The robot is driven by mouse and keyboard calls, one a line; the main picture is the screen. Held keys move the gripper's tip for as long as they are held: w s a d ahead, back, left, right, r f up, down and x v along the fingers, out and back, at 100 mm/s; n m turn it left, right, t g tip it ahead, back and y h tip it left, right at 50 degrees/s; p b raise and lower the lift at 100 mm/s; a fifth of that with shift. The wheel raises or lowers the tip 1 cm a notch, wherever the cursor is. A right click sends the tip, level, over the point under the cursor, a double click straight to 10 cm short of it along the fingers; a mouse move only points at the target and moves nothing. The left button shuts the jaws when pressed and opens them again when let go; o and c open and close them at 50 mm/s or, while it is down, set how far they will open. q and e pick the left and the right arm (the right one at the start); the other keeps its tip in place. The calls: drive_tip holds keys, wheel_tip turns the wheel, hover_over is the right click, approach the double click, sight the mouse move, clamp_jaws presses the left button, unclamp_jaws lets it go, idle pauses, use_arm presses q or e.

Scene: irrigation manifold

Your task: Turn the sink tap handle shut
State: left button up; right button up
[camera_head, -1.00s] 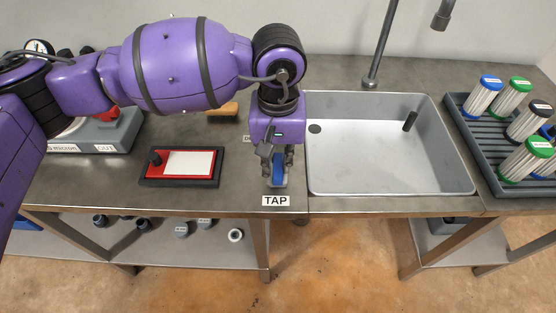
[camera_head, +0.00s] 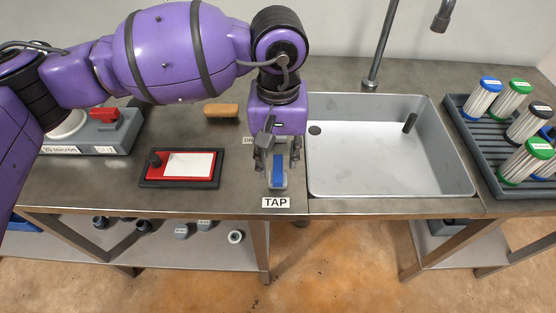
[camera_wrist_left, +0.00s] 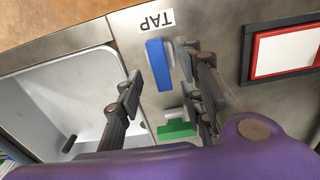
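The blue tap handle (camera_head: 278,173) sits at the bench's front edge, just behind the TAP label (camera_head: 275,203), its long side pointing toward that edge. In the left wrist view the blue handle (camera_wrist_left: 158,66) lies between the fingers, beside a grey fitting. My left gripper (camera_head: 278,160) points down over the handle. Its fingers are spread, with a visible gap to the handle in the wrist view (camera_wrist_left: 164,75). The gripper hides the area just behind the handle. My right gripper is not in view.
The sink basin (camera_head: 350,185) is right of the handle. A red-and-white panel (camera_head: 183,166) lies to the left. A green piece (camera_wrist_left: 177,130) is near the fingers in the wrist view. A filter rack (camera_head: 487,150) stands at far right, a brush (camera_head: 221,110) farther back.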

sight(278, 168)
use_arm(q)
wheel_tip(278, 168, up, 9)
drive_tip(key=shift+r, duration=0.2)
idle(0.6)
